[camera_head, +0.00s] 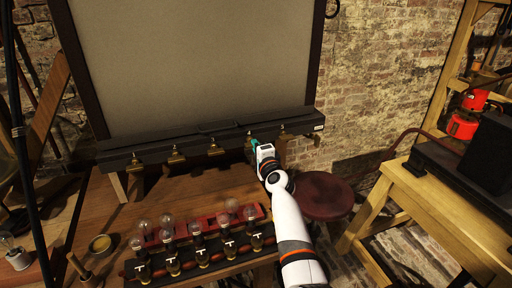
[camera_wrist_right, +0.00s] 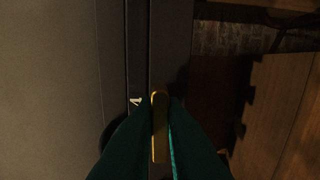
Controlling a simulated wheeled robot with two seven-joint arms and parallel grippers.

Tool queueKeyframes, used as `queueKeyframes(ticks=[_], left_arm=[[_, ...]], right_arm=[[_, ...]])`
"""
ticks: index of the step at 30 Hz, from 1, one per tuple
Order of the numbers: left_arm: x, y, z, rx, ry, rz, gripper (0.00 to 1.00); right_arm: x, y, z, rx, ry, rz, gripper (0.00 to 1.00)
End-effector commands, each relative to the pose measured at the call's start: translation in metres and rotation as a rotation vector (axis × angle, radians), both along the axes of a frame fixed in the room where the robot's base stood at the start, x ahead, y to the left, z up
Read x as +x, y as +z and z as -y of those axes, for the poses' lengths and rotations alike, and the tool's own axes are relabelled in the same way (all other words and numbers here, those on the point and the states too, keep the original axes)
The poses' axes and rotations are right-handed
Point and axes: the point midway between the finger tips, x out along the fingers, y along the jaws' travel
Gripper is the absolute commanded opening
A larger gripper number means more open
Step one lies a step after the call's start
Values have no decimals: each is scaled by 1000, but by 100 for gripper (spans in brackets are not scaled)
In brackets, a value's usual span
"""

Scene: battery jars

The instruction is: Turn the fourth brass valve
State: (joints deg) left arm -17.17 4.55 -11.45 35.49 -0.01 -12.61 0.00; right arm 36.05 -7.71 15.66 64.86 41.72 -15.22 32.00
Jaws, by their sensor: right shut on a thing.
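A row of brass valves runs along the dark ledge (camera_head: 200,138) under the big grey panel in the head view. My right gripper (camera_head: 253,147) is at the fourth brass valve from the left (camera_head: 248,136). In the right wrist view, the green fingers are shut on that valve's narrow brass handle (camera_wrist_right: 159,125). The handle stands lengthwise in that view, beside a white label "4" (camera_wrist_right: 135,102) on the dark ledge. The valve's lower part is hidden by my gripper in the head view. My left gripper is not in view.
The third valve (camera_head: 215,149) and fifth valve (camera_head: 283,133) flank my gripper. Glass bulbs (camera_head: 166,221) and dark switches (camera_head: 229,245) crowd the wooden bench below. A round red stool (camera_head: 325,195) stands right of my arm. A wooden table (camera_head: 425,194) is farther right.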

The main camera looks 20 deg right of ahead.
Motion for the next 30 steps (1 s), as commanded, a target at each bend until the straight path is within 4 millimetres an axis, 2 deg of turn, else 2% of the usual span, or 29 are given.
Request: queueKeyframes(ticks=[19, 20, 23, 30], left_arm=[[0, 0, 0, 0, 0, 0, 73], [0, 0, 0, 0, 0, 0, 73], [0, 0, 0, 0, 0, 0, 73], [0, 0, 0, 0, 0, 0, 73]], right_arm=[[0, -1, -1, 50, 1, -3, 0], [0, -1, -1, 50, 1, -3, 15], [0, -1, 0, 49, 1, -3, 31], [0, -1, 0, 47, 0, -3, 32]])
